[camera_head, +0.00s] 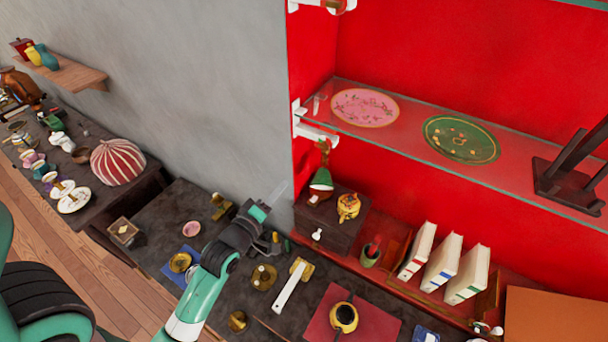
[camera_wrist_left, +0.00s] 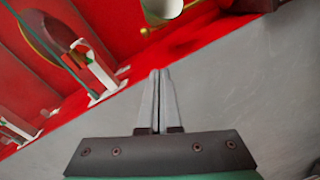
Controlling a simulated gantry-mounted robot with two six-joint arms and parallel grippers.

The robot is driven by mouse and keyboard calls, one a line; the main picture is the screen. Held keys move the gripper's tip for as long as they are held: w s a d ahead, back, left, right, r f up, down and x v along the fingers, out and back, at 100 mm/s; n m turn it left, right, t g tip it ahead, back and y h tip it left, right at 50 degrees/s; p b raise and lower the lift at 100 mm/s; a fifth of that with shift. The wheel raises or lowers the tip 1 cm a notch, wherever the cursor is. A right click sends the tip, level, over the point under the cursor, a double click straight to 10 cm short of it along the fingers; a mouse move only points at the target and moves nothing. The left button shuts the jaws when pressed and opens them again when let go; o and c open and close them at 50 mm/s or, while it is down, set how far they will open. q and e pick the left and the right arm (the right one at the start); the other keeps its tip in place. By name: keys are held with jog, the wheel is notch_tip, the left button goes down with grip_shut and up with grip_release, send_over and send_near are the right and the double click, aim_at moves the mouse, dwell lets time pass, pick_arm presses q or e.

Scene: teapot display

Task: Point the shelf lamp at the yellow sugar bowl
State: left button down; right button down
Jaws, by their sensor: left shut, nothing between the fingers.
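The lamp appears to be the small one with a green shade (camera_head: 321,181) and a brass upper part, standing at the left end of the red cabinet. The yellow sugar bowl (camera_head: 348,206) appears to be the patterned yellow pot just right of it, on a dark box. My left gripper (camera_head: 279,190) is left of the lamp, close to the grey wall, apart from both. Its fingers are together and empty in the left wrist view (camera_wrist_left: 158,75). I cannot tell where the shade faces. My right gripper is out of view.
A glass shelf (camera_head: 400,147) with a pink plate (camera_head: 365,107) and a green plate (camera_head: 461,139) hangs above, on white brackets (camera_head: 315,133). Books (camera_head: 440,262) stand right. A black-and-yellow pot (camera_head: 343,318) and a white-handled tool (camera_head: 290,286) occupy the dark counter.

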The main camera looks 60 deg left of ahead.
aim_at(323, 172)
pick_arm(q)
jog(key=w+a+f, duration=0.2)
jog(key=w, duration=0.7)
jog(key=shift+w+a+f+b, duration=0.2)
jog(key=shift+a+f+b, duration=0.05)
jog(key=shift+b, duration=0.05)
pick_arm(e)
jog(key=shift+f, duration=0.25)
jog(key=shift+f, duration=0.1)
pick_arm(q)
jog(key=shift+w+d, duration=0.15)
jog(key=shift+d, duration=0.1)
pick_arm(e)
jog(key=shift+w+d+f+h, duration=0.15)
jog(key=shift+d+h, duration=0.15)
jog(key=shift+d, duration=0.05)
